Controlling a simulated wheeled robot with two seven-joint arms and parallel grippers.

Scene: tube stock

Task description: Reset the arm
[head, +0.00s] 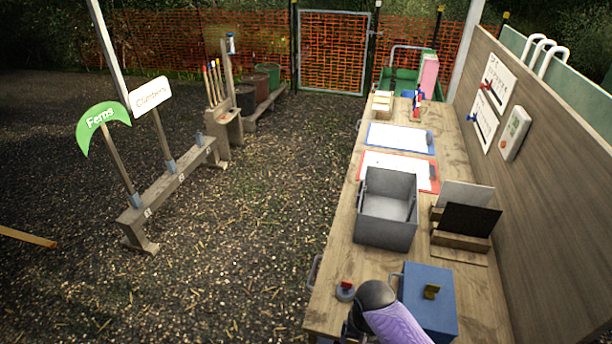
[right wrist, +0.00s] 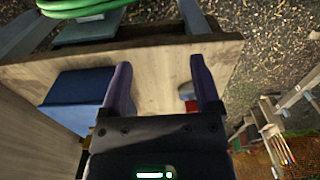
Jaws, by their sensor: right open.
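My right gripper (right wrist: 159,66) is open in the right wrist view, with its two purple fingers spread apart. Nothing shows between them but the wooden table top (right wrist: 150,95) below. A blue box (right wrist: 78,100) lies beyond the left finger. A small red and grey item (right wrist: 190,103) shows partly behind the right finger. In the head view a black and purple part of my right arm (head: 395,318) reaches over the near end of the table. Its fingertips cannot be made out there. My left gripper is in neither view.
Card holders (head: 462,240) stand along the right panel (head: 540,170). Gravel ground (head: 250,230) left of the table is open.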

